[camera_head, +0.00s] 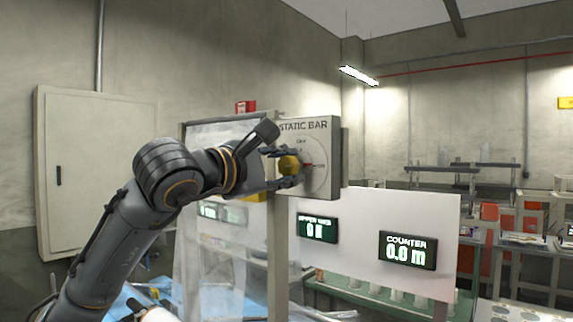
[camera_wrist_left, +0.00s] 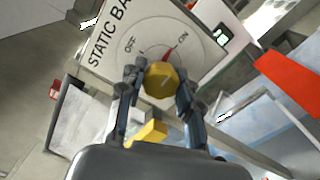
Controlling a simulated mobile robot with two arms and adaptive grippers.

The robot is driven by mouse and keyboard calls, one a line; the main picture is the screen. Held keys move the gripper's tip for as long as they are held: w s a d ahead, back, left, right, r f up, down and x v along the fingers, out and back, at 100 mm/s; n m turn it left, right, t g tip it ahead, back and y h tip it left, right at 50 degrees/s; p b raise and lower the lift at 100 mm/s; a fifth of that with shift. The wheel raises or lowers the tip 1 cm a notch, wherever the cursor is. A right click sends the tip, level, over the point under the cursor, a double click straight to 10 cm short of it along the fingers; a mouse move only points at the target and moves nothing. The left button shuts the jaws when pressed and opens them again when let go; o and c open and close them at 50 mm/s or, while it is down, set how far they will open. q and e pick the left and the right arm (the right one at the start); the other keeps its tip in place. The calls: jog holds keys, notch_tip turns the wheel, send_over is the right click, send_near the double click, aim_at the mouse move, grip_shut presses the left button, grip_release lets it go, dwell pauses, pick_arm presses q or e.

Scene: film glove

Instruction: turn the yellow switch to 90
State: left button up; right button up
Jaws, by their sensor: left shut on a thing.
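The yellow switch (camera_head: 289,165) is a faceted knob on the front of a grey box marked STATIC BAR (camera_head: 322,140). In the left wrist view the knob (camera_wrist_left: 161,80) sits between the two fingers, with a dial, the words OFF and ON and a red pointer (camera_wrist_left: 169,53) behind it. The pointer leans toward the ON side. My left gripper (camera_head: 288,167) comes in from the left and is shut on the knob; it also shows in the left wrist view (camera_wrist_left: 160,90). In the head view its fingers partly cover the dial. My right gripper is not in view.
The box is fixed on a post (camera_head: 277,250). Below, a white panel holds a COUNTER display (camera_head: 407,251) reading 0.0 m and another display (camera_head: 317,228). Clear film (camera_head: 205,265) hangs at the left. A wall cabinet (camera_head: 90,170) stands behind my arm.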

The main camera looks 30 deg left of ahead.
pick_arm(q)
jog(key=shift+r+m, duration=0.1)
jog(key=shift+m, duration=0.5)
jog(key=o, duration=1.2)
jog(key=s, duration=0.8)
jog(key=s+a, duration=0.1)
jog(key=s, duration=0.3)
